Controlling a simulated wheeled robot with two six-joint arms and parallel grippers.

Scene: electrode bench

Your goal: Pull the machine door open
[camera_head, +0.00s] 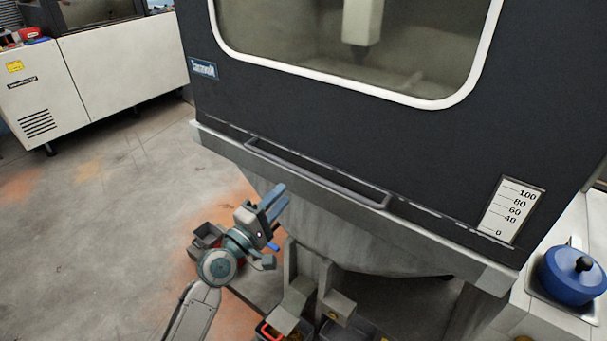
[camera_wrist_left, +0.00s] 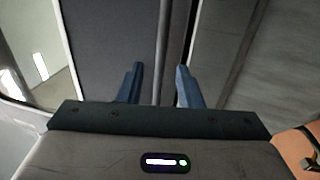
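The machine door (camera_head: 400,135) is a dark panel with a white-rimmed window, and it looks shut. A long grey bar handle (camera_head: 315,176) runs along its lower edge. My left gripper (camera_head: 282,197) is in front of and just below the handle in the head view, with blue fingers pointing toward the door. In the left wrist view, the fingers (camera_wrist_left: 159,76) are apart and the handle bar (camera_wrist_left: 162,45) runs in line with the gap between them. I see no finger pressed on the bar. My right gripper is not in view.
A pale cabinet (camera_head: 125,58) stands at the back left. A blue pot (camera_head: 572,278) sits on a counter at the right. Grey blocks and bins (camera_head: 288,318) lie below the machine. The floor (camera_head: 100,235) at the left is clear.

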